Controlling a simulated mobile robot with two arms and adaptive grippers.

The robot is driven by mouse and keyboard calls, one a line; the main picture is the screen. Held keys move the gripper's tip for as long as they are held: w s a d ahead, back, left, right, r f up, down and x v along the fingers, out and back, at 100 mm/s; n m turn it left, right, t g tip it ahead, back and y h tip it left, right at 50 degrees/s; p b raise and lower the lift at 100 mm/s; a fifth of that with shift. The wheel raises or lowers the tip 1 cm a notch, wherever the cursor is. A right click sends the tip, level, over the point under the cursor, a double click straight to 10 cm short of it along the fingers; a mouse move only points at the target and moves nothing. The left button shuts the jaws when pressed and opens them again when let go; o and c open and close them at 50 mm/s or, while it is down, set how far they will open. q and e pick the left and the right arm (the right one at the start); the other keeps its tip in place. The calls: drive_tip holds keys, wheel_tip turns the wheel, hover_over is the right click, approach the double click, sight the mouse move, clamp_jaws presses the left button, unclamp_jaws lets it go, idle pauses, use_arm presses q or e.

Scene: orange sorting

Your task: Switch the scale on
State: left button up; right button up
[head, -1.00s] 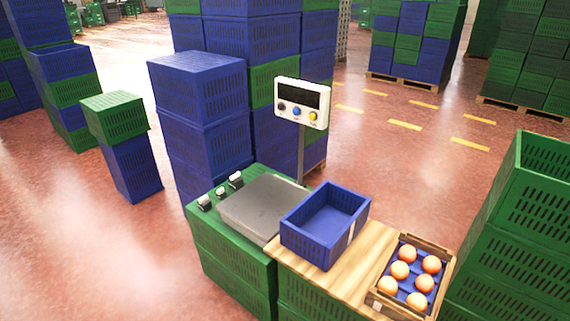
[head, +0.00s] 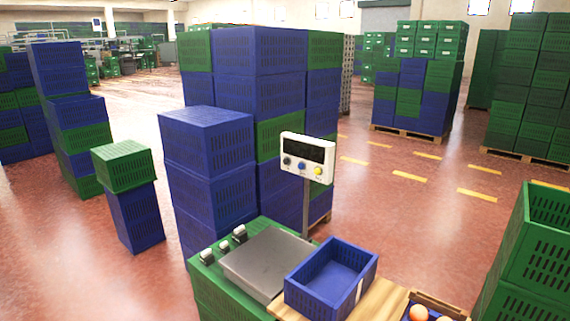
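The scale has a grey metal platform (head: 267,262) resting on green crates. Its white display head (head: 307,158) stands on a post behind the platform. The display screen is dark. Below the screen are a black button (head: 287,161), a blue button (head: 303,166) and a yellow button (head: 318,171). Neither of my grippers is in the head view.
An empty blue crate (head: 331,277) stands right of the platform on a wooden board (head: 383,302). A wooden box of oranges (head: 440,304) is cut off at the bottom edge. Small weights (head: 223,247) stand left of the platform. Tall crate stacks (head: 208,165) rise behind.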

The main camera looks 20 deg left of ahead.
use_arm(q)
clamp_jaws()
idle(1.3)
